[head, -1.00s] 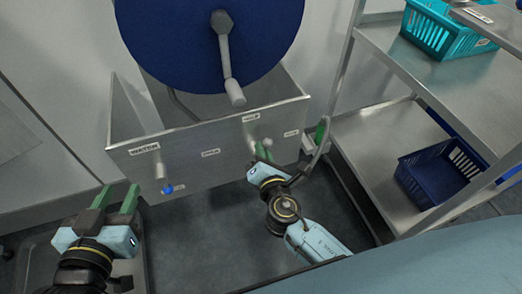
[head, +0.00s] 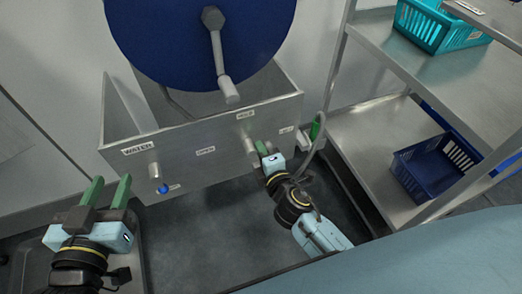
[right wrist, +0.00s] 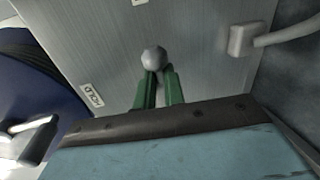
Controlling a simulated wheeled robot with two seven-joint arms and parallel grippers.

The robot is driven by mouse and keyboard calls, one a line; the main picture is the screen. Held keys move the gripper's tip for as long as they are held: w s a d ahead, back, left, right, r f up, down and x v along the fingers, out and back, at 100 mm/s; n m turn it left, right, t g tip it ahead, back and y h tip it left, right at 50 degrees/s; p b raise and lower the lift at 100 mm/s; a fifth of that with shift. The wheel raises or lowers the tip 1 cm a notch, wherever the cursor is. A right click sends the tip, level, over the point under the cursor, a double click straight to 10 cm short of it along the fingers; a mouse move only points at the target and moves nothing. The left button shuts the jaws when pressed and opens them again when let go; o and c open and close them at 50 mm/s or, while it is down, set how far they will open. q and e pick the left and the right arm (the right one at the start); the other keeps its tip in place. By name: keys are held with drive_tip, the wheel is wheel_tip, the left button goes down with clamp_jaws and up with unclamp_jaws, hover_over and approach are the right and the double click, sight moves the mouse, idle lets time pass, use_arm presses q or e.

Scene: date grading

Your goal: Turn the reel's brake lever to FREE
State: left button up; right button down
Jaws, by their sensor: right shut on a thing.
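The blue reel (head: 150,40) with its grey crank (head: 218,55) stands over a steel trough (head: 205,150). The brake lever (head: 249,142) is a small grey part on the trough's front, below the HOLD label (head: 245,115). My right gripper (head: 264,148) is at the lever. In the right wrist view its green fingers (right wrist: 160,88) are shut on the lever's round grey knob (right wrist: 153,57). The lever's shaft is largely hidden there, and its exact angle is hard to tell. My left gripper (head: 107,190) is open and empty, in front of the trough's left end.
A tap with a blue tip (head: 162,188) sits under the WATER label (head: 138,148). An OPEN label (head: 205,150) is beside it. A hose (head: 322,125) hangs at the trough's right end. A steel shelf (head: 370,150) at right carries a navy basket (head: 430,170) and a teal one (head: 430,30).

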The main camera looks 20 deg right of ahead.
use_arm(q)
drive_tip(key=shift+r, duration=0.25)
use_arm(e)
drive_tip(key=shift+w+d+r+m, duration=0.15)
drive_tip(key=shift+d+m, duration=0.15)
drive_tip(key=c, duration=1.5)
unclamp_jaws()
use_arm(q)
drive_tip(key=shift+s+d+f, duration=0.1)
drive_tip(key=shift+f, duration=0.15)
use_arm(e)
drive_tip(key=shift+o, duration=0.2)
